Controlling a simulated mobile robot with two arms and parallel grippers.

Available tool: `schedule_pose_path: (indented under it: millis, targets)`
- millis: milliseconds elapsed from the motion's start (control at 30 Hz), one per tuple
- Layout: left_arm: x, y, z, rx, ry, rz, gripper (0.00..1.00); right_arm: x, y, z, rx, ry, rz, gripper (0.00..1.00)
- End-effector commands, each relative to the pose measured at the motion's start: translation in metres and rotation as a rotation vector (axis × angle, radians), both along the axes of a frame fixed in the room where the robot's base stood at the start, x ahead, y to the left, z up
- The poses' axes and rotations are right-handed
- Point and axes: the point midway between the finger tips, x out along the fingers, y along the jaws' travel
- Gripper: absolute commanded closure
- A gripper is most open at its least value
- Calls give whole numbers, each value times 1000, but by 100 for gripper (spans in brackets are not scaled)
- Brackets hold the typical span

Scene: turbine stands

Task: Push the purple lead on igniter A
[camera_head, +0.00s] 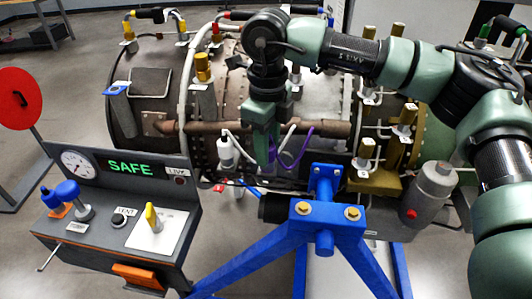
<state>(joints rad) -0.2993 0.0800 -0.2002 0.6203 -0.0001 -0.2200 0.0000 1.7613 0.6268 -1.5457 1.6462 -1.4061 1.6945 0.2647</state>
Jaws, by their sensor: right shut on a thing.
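The purple lead (298,156) hangs in a loop in front of the turbine's lower side. One end runs up to the right, and the other goes to my right gripper. My right gripper (265,170) points down from above and is shut on the lead's left end; the gripped part is mostly hidden by the fingers. A white igniter-like fitting (226,150) with a white lead stands just left of the gripper. I cannot read any letter that marks igniter A. My left gripper is not in view.
The turbine (150,85) fills the middle, with a brown pipe across it. A blue stand (326,215) is below the gripper. A grey console (105,215) reading SAFE is at left front. A grey canister (430,190) is at right, near my right arm.

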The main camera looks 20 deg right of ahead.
Motion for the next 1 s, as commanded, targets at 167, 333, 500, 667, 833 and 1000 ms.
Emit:
schedule_pose_path:
  millis: [167,333,500,667,833,1000]
  targets:
    - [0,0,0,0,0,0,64,-1,0,-1,0,3,1,100]
    - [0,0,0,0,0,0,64,-1,0,-1,0,3,1,100]
    - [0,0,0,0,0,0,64,-1,0,-1,0,3,1,100]
    - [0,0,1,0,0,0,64,-1,0,1,0,3,1,100]
    - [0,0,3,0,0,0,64,-1,0,5,1,2,1,100]
    - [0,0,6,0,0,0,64,0,0,10,0,1,1,100]
